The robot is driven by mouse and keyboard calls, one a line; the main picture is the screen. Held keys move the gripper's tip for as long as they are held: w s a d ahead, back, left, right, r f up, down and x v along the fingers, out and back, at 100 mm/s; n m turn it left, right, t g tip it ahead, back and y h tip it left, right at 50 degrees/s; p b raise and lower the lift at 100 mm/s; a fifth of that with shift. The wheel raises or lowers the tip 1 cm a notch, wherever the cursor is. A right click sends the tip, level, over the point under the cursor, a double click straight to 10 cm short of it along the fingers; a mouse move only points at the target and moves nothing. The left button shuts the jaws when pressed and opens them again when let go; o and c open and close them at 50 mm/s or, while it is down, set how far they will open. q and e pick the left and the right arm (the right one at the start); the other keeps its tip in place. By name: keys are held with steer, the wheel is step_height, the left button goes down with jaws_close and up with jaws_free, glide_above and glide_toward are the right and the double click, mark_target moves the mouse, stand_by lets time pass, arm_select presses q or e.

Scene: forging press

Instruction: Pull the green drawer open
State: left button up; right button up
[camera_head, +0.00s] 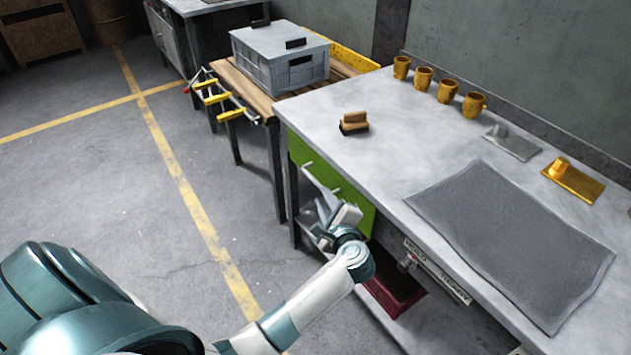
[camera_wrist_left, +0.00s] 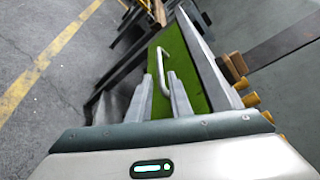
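The green drawer (camera_head: 350,199) is under the left end of the grey workbench, its front flush with the frame as far as I can see. It also shows in the left wrist view (camera_wrist_left: 197,76). Its pale bar handle (camera_wrist_left: 162,68) stands out from the front. My left gripper (camera_head: 322,207) is in front of the drawer, partly covering it. In the left wrist view its two fingers (camera_wrist_left: 161,88) are apart, with the handle showing between and beyond their tips. I cannot tell whether they touch it. My right gripper is not in view.
The workbench top (camera_head: 400,165) carries a brush (camera_head: 354,121), several mugs (camera_head: 447,91), a grey mat (camera_head: 515,235) and two small plates with handles. A red bin (camera_head: 394,297) sits below. A wooden table (camera_head: 243,88) with a grey crate (camera_head: 281,58) adjoins. The floor at left is clear.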

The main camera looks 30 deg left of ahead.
mark_target(317, 185)
arm_select(q)
steer(key=x, duration=1)
jaws_close()
